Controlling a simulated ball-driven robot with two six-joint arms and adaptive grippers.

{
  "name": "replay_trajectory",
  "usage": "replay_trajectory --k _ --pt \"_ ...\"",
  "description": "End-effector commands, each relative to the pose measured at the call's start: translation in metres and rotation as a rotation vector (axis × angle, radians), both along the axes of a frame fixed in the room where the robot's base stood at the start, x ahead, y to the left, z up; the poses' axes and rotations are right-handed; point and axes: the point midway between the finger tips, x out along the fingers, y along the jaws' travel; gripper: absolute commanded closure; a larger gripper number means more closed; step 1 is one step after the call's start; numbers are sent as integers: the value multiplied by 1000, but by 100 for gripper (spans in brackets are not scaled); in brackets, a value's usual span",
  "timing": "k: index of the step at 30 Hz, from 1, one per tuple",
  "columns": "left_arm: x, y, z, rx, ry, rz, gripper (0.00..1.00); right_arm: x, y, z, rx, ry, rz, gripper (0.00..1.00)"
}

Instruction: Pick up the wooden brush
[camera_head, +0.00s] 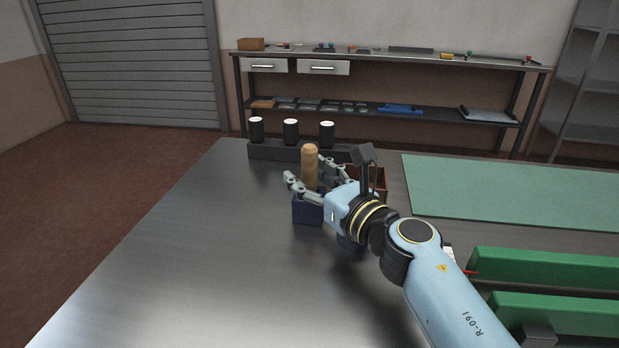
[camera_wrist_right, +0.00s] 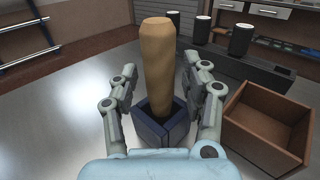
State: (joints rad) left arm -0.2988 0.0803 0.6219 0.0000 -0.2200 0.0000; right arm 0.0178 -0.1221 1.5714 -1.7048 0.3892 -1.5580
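The wooden brush (camera_head: 310,166) stands upright with its tan handle up in a small dark blue holder (camera_head: 308,210); its lower end is hidden inside. In the right wrist view the handle (camera_wrist_right: 158,62) rises between the fingers, and the blue holder (camera_wrist_right: 165,130) is below. My right gripper (camera_head: 305,178) is open, with one finger on each side of the handle. In the wrist view (camera_wrist_right: 162,88) a gap shows between each finger and the handle. My left gripper is not in view.
An open brown wooden box (camera_wrist_right: 268,125) stands just right of the holder. Behind is a dark rack (camera_head: 275,150) with several black, white-topped cylinders. A green mat (camera_head: 510,190) and green bars (camera_head: 545,270) lie to the right. The metal table (camera_head: 200,270) is clear at left.

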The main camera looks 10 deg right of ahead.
Motion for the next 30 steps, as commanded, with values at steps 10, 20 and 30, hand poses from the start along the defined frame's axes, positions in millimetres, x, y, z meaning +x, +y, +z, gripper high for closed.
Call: replay_trajectory --k 10,20,30 --pt "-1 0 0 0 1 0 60 0 0 0 0 0 0 100" --pt "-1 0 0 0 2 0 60 0 0 0 0 -1 0 100" --pt "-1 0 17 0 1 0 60 0 0 27 0 -4 0 100"
